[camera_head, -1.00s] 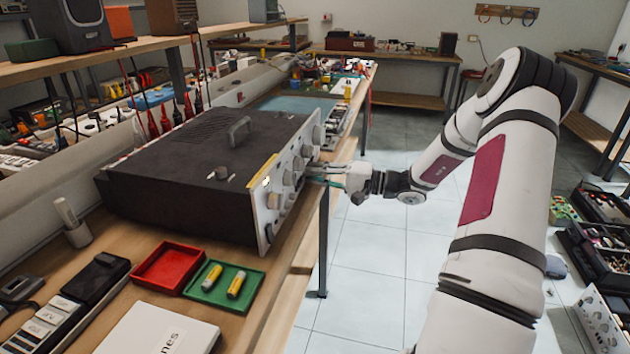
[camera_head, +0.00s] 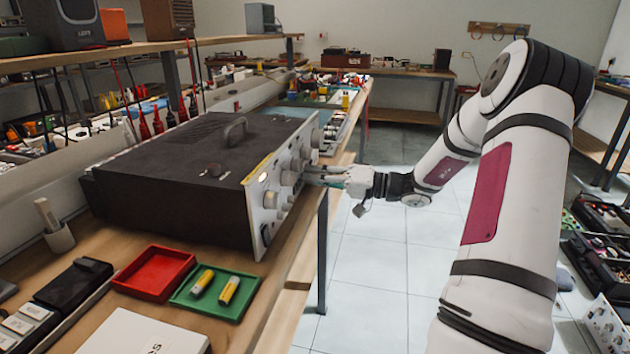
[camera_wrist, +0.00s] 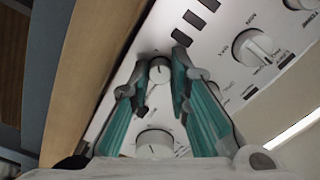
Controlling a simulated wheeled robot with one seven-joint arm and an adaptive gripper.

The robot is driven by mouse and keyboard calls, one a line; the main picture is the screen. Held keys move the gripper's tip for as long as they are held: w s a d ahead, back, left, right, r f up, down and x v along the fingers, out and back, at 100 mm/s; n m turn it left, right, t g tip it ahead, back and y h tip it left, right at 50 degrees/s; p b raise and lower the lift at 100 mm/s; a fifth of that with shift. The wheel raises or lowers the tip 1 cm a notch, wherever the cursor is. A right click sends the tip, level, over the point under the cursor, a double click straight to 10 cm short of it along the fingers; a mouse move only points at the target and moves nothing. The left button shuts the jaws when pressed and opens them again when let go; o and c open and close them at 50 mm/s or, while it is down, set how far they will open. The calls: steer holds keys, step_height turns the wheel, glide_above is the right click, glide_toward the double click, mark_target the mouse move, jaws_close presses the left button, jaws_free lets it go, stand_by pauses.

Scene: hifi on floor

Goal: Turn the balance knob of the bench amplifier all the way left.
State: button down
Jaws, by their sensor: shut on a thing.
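The bench amplifier (camera_head: 175,180) is a wide black box with a handle on top and a pale front panel (camera_head: 262,212) facing right. The panel carries several round knobs. In the head view my gripper (camera_head: 306,174) is at the panel. In the wrist view its two teal fingers (camera_wrist: 161,64) stand on either side of a small pale knob (camera_wrist: 158,73) and are shut on it. A larger knob (camera_wrist: 154,145) is partly hidden near the gripper's palm. Another large knob (camera_wrist: 252,47) is at the upper right. The labels are too blurred to tell which knob is the balance.
A red tray (camera_head: 153,273) and a green tray (camera_head: 238,300) with two yellow cylinders lie on the bench in front of the amplifier. A shelf (camera_head: 120,55) runs above its far side. The floor (camera_head: 390,270) right of the bench is clear near the arm.

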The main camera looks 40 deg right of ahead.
steer(key=c, duration=1.5)
jaws_free()
steer(key=v, duration=1.2)
steer(key=shift+d, duration=0.1)
